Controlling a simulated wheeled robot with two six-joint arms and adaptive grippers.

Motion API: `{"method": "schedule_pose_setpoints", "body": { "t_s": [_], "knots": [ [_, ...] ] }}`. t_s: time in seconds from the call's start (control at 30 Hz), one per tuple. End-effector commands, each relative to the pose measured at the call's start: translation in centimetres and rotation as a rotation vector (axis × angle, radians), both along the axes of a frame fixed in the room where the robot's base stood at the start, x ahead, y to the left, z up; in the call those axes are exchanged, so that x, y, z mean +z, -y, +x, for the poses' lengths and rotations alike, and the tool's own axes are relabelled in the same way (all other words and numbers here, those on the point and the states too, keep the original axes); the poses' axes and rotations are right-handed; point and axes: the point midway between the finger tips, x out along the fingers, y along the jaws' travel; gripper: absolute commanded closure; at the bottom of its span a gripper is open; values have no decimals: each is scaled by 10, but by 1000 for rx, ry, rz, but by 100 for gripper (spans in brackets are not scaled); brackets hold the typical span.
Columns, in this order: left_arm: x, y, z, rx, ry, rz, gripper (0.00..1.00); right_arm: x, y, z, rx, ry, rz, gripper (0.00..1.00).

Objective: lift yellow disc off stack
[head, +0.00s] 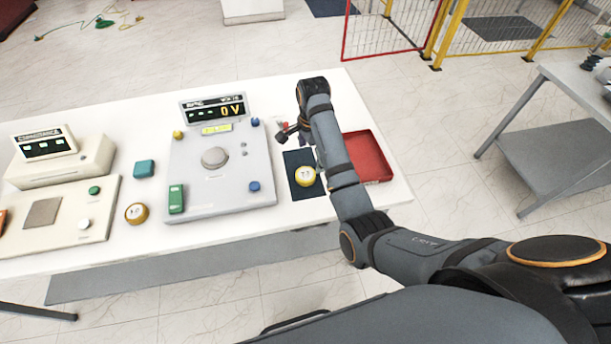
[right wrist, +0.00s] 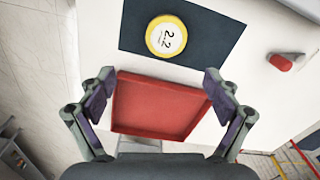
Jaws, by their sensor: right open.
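A yellow-rimmed disc (head: 305,177) with a pale marked face lies on a dark mat (head: 294,188) near the table's right end. In the right wrist view the disc (right wrist: 166,37) reads "2.2"; I cannot tell whether others lie beneath it. My right gripper (head: 293,134) is open and empty, farther back on the table than the disc. In the right wrist view the gripper (right wrist: 159,84) has its fingers spread over the red tray, apart from the disc. My left gripper is not in view.
A red tray (head: 368,157) stands right of the mat, partly behind my right arm. A grey tester (head: 212,180) with a "0V" display stands left of the mat. A small red-ended object (right wrist: 280,62) lies beyond the mat. A teal block (head: 144,168) sits farther left.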

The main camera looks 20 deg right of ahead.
Motion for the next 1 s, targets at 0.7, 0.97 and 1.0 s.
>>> {"method": "schedule_pose_setpoints", "body": {
  "t_s": [0.7,0.97,1.0],
  "knots": [
    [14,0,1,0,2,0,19,-41,-8,10,-72,-18,2,10],
    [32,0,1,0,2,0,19,-78,-14,9,-72,-21,0,10],
    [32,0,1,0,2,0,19,-83,-14,10,-72,-20,0,10]
  ]
}}
